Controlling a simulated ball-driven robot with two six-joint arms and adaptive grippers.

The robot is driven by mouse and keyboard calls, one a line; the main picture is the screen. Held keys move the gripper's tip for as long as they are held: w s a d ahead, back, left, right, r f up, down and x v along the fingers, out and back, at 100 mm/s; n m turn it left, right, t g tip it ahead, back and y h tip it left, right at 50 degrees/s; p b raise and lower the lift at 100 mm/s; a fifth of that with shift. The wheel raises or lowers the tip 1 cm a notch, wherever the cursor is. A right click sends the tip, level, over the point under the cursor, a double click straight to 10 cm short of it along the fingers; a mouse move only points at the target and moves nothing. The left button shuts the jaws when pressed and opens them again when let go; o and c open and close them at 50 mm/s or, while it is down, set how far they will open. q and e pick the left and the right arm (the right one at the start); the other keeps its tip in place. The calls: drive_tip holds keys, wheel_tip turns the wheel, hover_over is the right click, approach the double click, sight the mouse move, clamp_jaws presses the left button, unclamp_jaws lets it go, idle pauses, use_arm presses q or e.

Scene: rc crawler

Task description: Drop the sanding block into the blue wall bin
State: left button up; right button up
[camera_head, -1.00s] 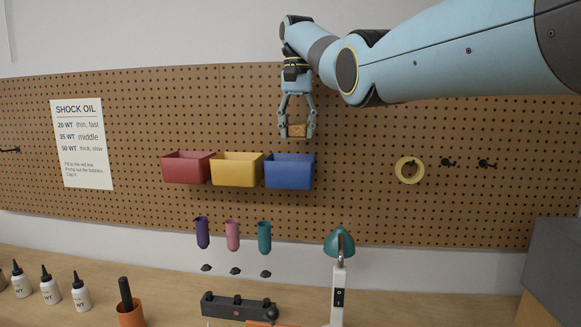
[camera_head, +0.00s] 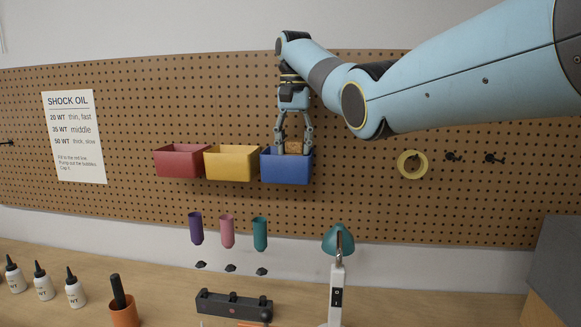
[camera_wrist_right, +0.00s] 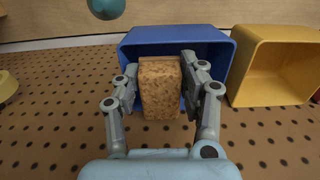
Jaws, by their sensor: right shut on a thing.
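The sanding block (camera_head: 294,147) is a tan, speckled block, held upright between the fingers of my right gripper (camera_head: 294,148). The blue wall bin (camera_head: 286,169) hangs on the pegboard at the right end of a row of bins. In the head view the block and fingertips are at the bin's top opening, with the lower part of the block hidden behind the front wall. In the right wrist view the block (camera_wrist_right: 160,88) sits between both fingers, in front of the opening of the blue bin (camera_wrist_right: 222,45). My left gripper is not in view.
A yellow bin (camera_head: 231,165) is just left of the blue one, and a red bin (camera_head: 181,163) is farther left. A roll of yellow tape (camera_head: 402,165) hangs to the right. A teal lamp (camera_head: 338,240) stands below on the bench.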

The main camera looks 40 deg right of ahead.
drive_tip(key=o, duration=1.2)
drive_tip(key=shift+w+d+f, duration=0.1)
drive_tip(key=shift+o, duration=0.2)
